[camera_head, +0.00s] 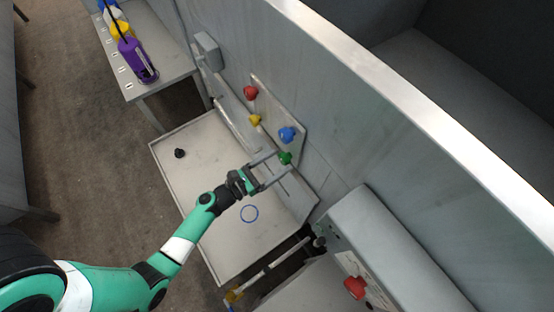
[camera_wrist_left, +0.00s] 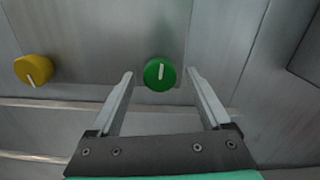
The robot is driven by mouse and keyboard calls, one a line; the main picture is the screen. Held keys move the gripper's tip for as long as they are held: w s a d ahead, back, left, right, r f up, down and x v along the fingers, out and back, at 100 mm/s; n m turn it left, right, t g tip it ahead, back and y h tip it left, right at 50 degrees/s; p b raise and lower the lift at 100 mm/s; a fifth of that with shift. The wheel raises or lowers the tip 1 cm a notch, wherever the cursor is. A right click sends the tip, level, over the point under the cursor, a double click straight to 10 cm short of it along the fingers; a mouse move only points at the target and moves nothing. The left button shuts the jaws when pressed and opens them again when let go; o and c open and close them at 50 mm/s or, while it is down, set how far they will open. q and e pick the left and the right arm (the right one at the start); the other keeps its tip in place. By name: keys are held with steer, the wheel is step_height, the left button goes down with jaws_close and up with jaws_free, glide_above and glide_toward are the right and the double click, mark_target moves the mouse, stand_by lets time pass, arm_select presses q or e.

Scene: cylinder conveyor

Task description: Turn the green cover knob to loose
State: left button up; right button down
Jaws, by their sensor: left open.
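The green knob (camera_head: 285,158) sits on a grey wall panel, lowest of several coloured knobs. In the left wrist view the green knob (camera_wrist_left: 160,74) shows a white mark line pointing nearly straight up. My left gripper (camera_head: 272,167) is open and empty, pointing at the panel. In the left wrist view its two fingers (camera_wrist_left: 161,74) lie to the left and right of the green knob, with gaps on both sides. I cannot tell how far the tips are from the panel. My right gripper is not in view.
A yellow knob (camera_head: 255,120), a red knob (camera_head: 250,93) and a blue knob (camera_head: 287,134) are on the same panel. A red knob (camera_head: 355,287) is at lower right.

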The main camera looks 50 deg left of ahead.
arm_select(q)
steer(key=shift+s, duration=0.1)
steer(key=s, duration=1.1)
steer(key=shift+s+a+b, duration=0.2)
steer(key=shift+a+b, duration=0.1)
steer(key=shift+a, duration=0.15)
